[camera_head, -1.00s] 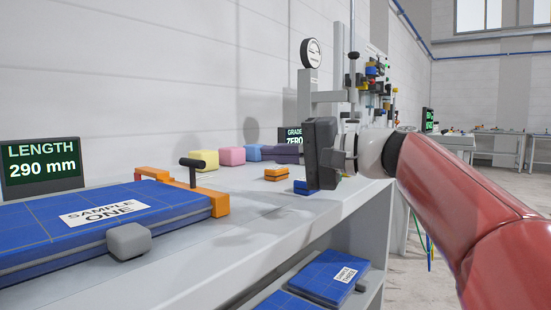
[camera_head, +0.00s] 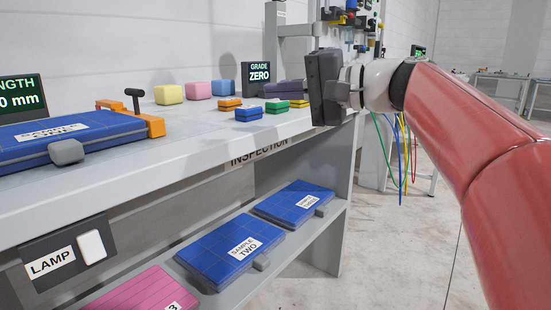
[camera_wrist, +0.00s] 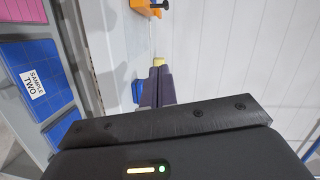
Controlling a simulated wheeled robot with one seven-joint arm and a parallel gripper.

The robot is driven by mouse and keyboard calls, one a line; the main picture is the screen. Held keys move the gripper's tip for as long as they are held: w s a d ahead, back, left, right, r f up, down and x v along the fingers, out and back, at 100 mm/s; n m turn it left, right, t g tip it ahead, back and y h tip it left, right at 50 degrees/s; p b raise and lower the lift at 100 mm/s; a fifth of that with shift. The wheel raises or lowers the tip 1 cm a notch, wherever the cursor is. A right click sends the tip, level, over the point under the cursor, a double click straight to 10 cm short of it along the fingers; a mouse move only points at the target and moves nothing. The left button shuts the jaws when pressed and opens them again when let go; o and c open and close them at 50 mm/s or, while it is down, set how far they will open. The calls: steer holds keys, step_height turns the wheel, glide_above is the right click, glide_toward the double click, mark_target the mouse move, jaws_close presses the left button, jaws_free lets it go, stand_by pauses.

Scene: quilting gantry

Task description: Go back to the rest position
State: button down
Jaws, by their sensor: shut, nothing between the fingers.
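My gripper (camera_head: 322,88) is a dark block at the end of my red arm, in the upper middle of the head view.
The bench top (camera_head: 200,135) carries a blue sample panel (camera_head: 100,143), an orange-dark block (camera_head: 229,103), a blue block (camera_head: 248,114) and a green block (camera_head: 277,107). A GRADE ZERO display (camera_head: 259,78) stands behind. Panels lie on the lower shelf (camera_head: 318,240). Open floor (camera_head: 400,245) lies right.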

steer(key=s+d+f+h+p, duration=0.1)
steer(key=s+f+h, duration=0.25)
steer(key=f, duration=0.35)
steer(key=s+d+f+h+p, duration=0.1)
steer(key=s+f+h, duration=0.25)
steer(key=f, duration=0.35)
steer(key=s+d+f+n+h+p, duration=0.1)
steer(key=s+d+f+h, duration=0.3)
steer(key=s+d+f, duration=0.2)
steer(key=s+d+f+n+g+h+p, duration=0.1)
steer(key=s+d+f+h, duration=0.3)
steer(key=f, duration=0.7)
steer(key=s+d+p, duration=0.1)
steer(key=s+d, duration=0.1)
steer(key=s, duration=0.2)
steer(key=shift+s+f+n+g, duration=0.25)
steer(key=shift+s+n+g, duration=0.05)
steer(key=shift+s+n, duration=0.1)
